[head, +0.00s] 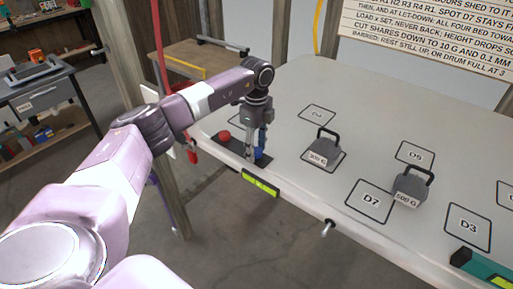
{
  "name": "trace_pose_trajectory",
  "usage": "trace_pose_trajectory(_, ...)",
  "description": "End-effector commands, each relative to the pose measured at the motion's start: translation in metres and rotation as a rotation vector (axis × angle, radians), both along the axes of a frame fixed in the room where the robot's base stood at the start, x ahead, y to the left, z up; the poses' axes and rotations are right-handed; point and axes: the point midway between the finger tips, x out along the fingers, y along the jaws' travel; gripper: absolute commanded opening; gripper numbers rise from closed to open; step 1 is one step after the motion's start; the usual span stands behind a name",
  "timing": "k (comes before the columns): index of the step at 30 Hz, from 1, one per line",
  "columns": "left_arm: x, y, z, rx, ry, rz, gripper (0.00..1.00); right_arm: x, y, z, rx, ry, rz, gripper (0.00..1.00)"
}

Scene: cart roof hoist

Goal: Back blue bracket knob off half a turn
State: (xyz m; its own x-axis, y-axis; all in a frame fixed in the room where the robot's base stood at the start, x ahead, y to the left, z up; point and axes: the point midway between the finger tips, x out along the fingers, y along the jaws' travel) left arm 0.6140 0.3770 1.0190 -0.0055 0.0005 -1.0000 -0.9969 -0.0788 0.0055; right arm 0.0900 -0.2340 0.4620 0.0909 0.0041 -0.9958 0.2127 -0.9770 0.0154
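My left gripper (254,150) points down over a dark plate (234,151) at the near left corner of the grey roof panel. A blue part (258,154), which looks like the blue knob, shows low beside the fingers. More blue shows higher along the fingers' right side. The fingers hide much of the blue part, and I cannot tell whether they grip it or only stand around it. A red knob (224,137) sits on the same plate, left of the gripper and apart from it. My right gripper is out of view.
The grey panel (290,100) carries marked squares and two handled weights, one at centre (322,152) and one farther right (410,190). A yellow-green level (260,183) is on the panel's front edge. A hook-like fitting (328,228) projects there. A wooden post stands left, behind my arm.

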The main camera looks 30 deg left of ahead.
Motion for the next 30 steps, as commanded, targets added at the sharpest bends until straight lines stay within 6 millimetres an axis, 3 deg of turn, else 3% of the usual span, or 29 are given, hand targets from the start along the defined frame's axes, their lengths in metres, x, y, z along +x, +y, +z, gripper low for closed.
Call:
trace_pose_trajectory(11, 0.002, 0.0, 0.01, -0.001, -0.007, 0.0, 0.47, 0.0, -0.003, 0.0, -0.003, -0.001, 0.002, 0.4)
trace_pose_trajectory(24, 0.002, 0.0, 0.095, 0.0, -0.007, 0.0, 0.47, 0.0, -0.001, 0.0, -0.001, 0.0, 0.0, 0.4)
trace_pose_trajectory(30, 0.002, 0.0, 0.116, -0.001, -0.002, 0.0, 0.47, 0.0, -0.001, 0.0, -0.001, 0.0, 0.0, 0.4)
